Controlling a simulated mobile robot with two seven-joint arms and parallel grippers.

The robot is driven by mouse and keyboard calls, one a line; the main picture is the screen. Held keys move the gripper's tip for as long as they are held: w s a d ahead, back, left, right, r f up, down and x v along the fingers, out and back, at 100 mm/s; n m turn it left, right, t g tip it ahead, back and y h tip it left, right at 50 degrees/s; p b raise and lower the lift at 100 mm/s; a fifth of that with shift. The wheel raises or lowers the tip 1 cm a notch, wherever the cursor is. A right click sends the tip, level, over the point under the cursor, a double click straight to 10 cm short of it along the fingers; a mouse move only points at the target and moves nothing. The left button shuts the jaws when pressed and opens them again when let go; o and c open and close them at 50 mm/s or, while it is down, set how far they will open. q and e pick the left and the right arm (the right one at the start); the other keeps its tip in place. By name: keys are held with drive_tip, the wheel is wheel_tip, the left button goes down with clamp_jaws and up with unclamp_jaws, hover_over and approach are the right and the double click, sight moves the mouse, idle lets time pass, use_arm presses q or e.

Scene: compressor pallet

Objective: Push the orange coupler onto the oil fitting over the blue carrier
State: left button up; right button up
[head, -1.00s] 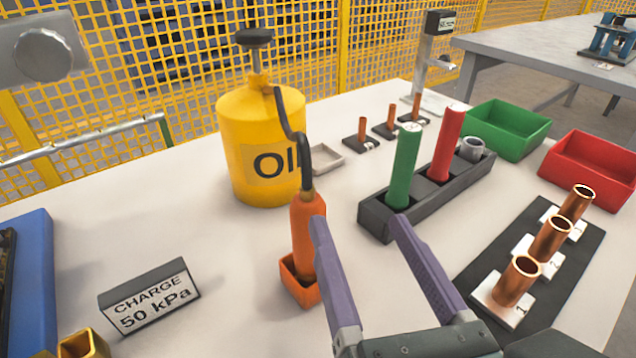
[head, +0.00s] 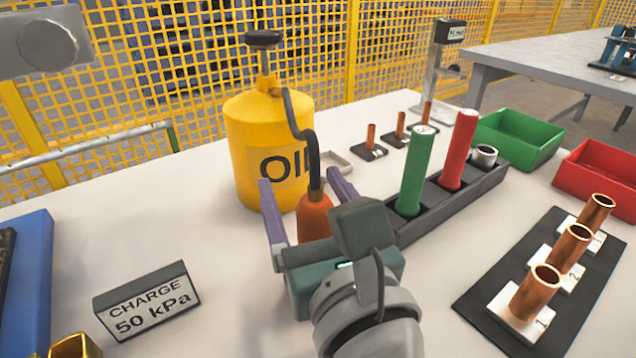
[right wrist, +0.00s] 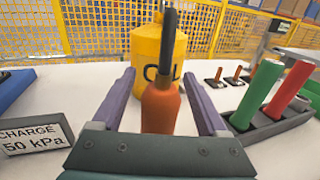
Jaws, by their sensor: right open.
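The orange coupler (head: 313,218) stands upright in front of the yellow oil can (head: 262,140), joined to it by a dark hose (head: 296,118). My right gripper (head: 302,186) is open, with its purple fingers on either side of the coupler. In the right wrist view the coupler (right wrist: 160,108) sits between the two spread fingers (right wrist: 160,88), with a visible gap on each side. The coupler's lower part and its orange holder are hidden behind my gripper in the head view. My left gripper is not in view.
A black rack (head: 440,205) with a green cylinder (head: 415,170) and a red cylinder (head: 470,150) stands right of my gripper. Copper tubes (head: 535,290) stand on a dark mat at right. A "CHARGE 50 kPa" sign (head: 148,302) and a blue-edged object (head: 32,262) are at left.

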clamp_jaws()
idle(0.5)
